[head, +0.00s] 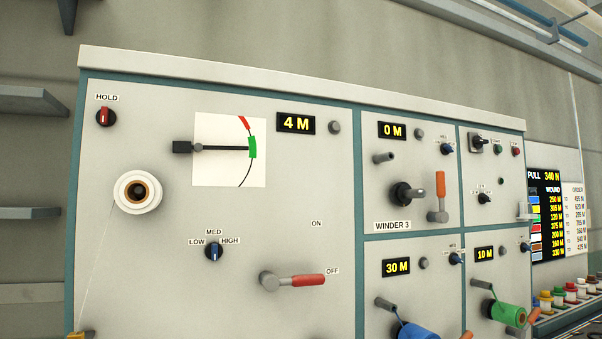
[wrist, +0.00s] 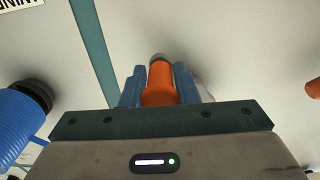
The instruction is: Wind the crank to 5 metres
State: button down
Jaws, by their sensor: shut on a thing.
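In the wrist view my gripper (wrist: 158,82) is shut around an orange crank handle (wrist: 159,88), one blue finger on each side. A blue spool (wrist: 22,112) shows to its left. My gripper is outside the head view, so I cannot tell for sure which winder's crank I hold. In the head view the Winder 3 crank (head: 439,196) stands with its orange handle up, free, and the display (head: 392,131) above it reads 0 M. The blue spool's display (head: 396,267) reads 30 M, the green spool's display (head: 485,253) reads 10 M, and the large left display (head: 295,122) reads 4 M.
The left panel holds a gauge (head: 229,150) with its needle at the green band, a white reel (head: 138,192), a red HOLD switch (head: 105,117), a LOW-MED-HIGH knob (head: 214,251), and a red lever (head: 295,281) pointing to OFF. A PULL board (head: 546,215) stands at right.

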jog(key=shift+s+a+r, duration=0.1)
jog(key=shift+a+r, duration=0.25)
jog(key=shift+a, duration=0.5)
jog(key=shift+s+a+f+b, duration=0.25)
jog(key=shift+a+f+b, duration=0.15)
jog(key=shift+a+b, duration=0.4)
jog(key=c, duration=1.3)
grip_release()
jog(key=shift+r, duration=0.15)
jog(key=shift+c, duration=0.2)
jog(key=shift+o, duration=1.4)
jog(key=shift+s+a, duration=0.15)
jog(key=shift+a, duration=0.1)
jog(key=shift+d+f, duration=0.3)
jog(key=shift+d, duration=0.3)
jog(key=shift+v, duration=2.95)
